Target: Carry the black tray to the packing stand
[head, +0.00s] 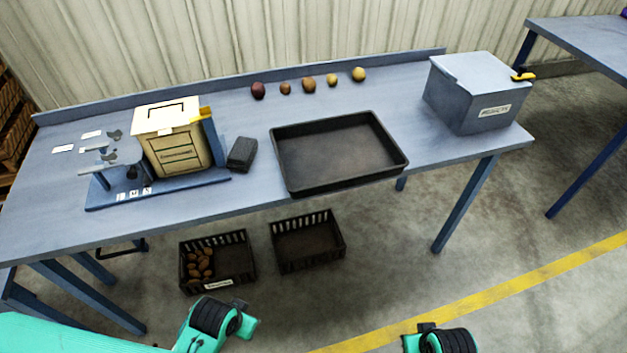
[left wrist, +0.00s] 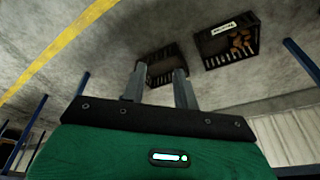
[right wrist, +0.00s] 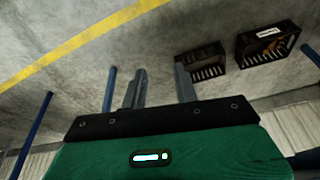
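The black tray (head: 338,178) is empty and rests on the blue-grey workbench (head: 240,218), its near edge close to the bench's front edge. In the head view, only green and black arm parts show at the bottom, well short of the tray. My left gripper (left wrist: 157,74) shows in the left wrist view with its two fingers apart and nothing between them. My right gripper (right wrist: 160,75) shows in the right wrist view, also with its fingers apart and empty. Neither wrist view shows the tray. I cannot tell which table is the packing stand.
A cardboard box (head: 178,150) on a blue fixture, a dark block (head: 242,154), several potatoes (head: 308,85) and a grey labelled box (head: 478,95) stand on the bench. Crates (head: 217,262) (head: 307,241) sit on the floor below. Another blue table (head: 590,45) is at upper right. Floor at right is clear.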

